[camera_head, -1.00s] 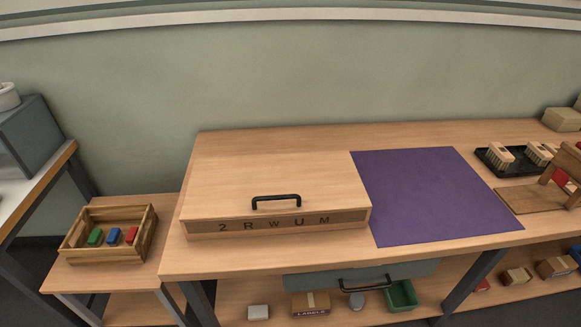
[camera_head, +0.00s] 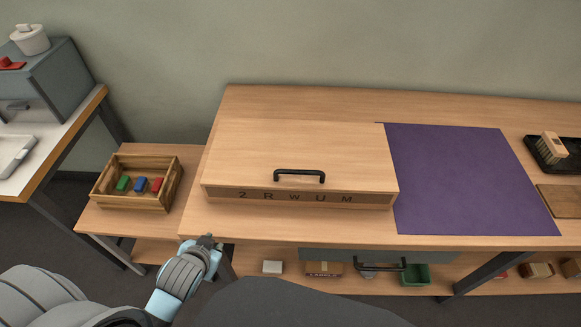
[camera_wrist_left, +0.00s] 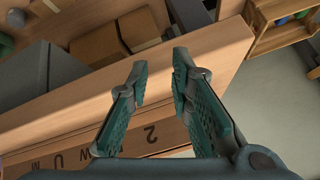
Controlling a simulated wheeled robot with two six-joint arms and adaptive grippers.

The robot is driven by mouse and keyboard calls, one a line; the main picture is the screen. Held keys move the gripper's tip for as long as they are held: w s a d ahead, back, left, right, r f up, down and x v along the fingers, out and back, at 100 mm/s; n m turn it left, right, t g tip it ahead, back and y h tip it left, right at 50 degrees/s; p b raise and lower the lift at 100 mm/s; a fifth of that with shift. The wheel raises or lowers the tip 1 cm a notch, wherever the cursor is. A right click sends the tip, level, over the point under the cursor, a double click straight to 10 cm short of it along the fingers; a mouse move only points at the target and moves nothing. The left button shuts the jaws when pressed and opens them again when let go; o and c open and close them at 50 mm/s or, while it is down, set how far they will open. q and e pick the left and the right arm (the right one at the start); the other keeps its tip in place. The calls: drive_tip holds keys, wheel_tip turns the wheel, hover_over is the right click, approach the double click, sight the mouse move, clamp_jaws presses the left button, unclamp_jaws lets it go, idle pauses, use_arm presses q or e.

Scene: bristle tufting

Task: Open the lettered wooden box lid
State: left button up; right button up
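The wooden box (camera_head: 285,197) sits on the workbench with its flat lid (camera_head: 300,150) down. A black bar handle (camera_head: 300,173) is on the lid near its front edge. The front strip carries the letters 2 R W U M, and part of it shows in the left wrist view (camera_wrist_left: 150,134). My left gripper (camera_head: 208,242) is at the bench's front left corner, below and left of the box. In the left wrist view its two fingers (camera_wrist_left: 161,64) are apart with nothing between them. The handle does not show there. My right gripper is not in view.
A wooden crate (camera_head: 137,204) with coloured blocks stands on a lower side table at left. A purple mat (camera_head: 465,180) lies right of the box. A drawer with a handle (camera_head: 381,267) and several items are beneath the bench.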

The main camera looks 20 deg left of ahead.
use_arm(q)
drive_tip(key=w+r+m+t+h, duration=0.1)
drive_tip(key=w+r+m+t, duration=0.1)
drive_tip(key=w+r, duration=0.3)
drive_tip(key=w+a+r+m+t+h, duration=0.1)
drive_tip(key=w+r+m+t, duration=0.1)
drive_tip(key=w+r+t, duration=0.3)
drive_tip(key=w+r+m+t+h, duration=0.1)
drive_tip(key=w+r+m+t, duration=0.2)
drive_tip(key=w+r, duration=0.3)
drive_tip(key=shift+w+a+r+t, duration=0.15)
drive_tip(key=shift+w+a+t, duration=0.05)
drive_tip(key=shift+a+t, duration=0.2)
drive_tip(key=w+d+r+m+h, duration=0.1)
drive_tip(key=d+r+m+h, duration=0.1)
drive_tip(key=m+h, duration=0.2)
drive_tip(key=m+g+h, duration=0.9)
drive_tip(key=m, duration=0.2)
approach(288, 173)
drive_tip(key=x, duration=1.1)
drive_tip(key=shift+w+d, duration=0.25)
drive_tip(key=shift+d, duration=0.05)
drive_tip(key=shift+c, duration=0.2)
clamp_jaws()
